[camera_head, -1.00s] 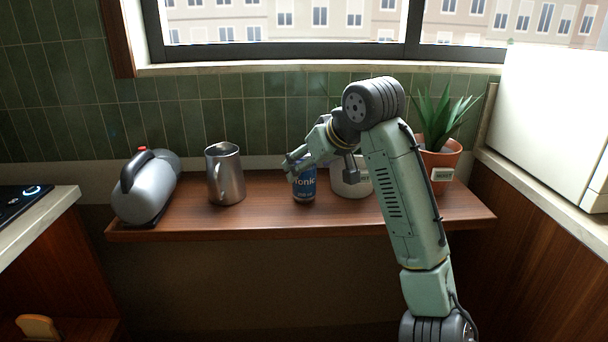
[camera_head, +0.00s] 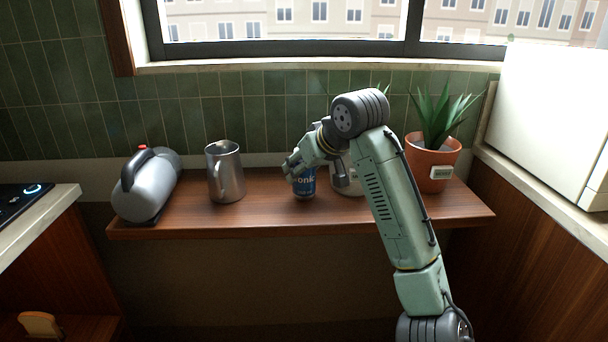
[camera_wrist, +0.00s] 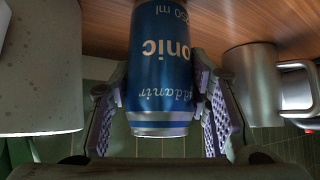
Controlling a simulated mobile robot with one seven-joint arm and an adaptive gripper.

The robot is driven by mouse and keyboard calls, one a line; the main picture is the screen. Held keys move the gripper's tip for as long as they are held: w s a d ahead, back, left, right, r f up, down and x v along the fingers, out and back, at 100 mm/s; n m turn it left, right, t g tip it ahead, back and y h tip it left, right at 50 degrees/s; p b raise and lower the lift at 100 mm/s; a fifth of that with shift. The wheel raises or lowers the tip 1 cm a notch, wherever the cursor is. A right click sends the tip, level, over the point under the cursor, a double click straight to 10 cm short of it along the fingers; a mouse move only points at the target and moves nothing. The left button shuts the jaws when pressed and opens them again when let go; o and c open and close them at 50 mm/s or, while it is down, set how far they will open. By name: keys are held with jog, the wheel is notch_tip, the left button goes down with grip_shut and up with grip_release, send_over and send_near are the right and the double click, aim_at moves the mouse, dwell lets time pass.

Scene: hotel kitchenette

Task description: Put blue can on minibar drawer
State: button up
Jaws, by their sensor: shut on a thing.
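The blue can (camera_head: 304,186), with "tonic" lettering, stands on the wooden shelf (camera_head: 260,215) below the window. My gripper (camera_head: 294,167) reaches it from the upper right and is shut on it near its top. In the wrist view the can (camera_wrist: 160,70) appears upside down between the two purple-padded fingers of my gripper (camera_wrist: 163,108). The can looks upright and at shelf level; whether it touches the shelf is hard to tell. No minibar drawer can be made out for certain.
A pale pot (camera_head: 346,180) stands close right, partly behind my arm. A potted plant (camera_head: 432,165) is at the right end. A white box-like appliance (camera_head: 550,120) stands at far right.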

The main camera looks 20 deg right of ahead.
grip_shut()
jog(key=shift+r, duration=0.2)
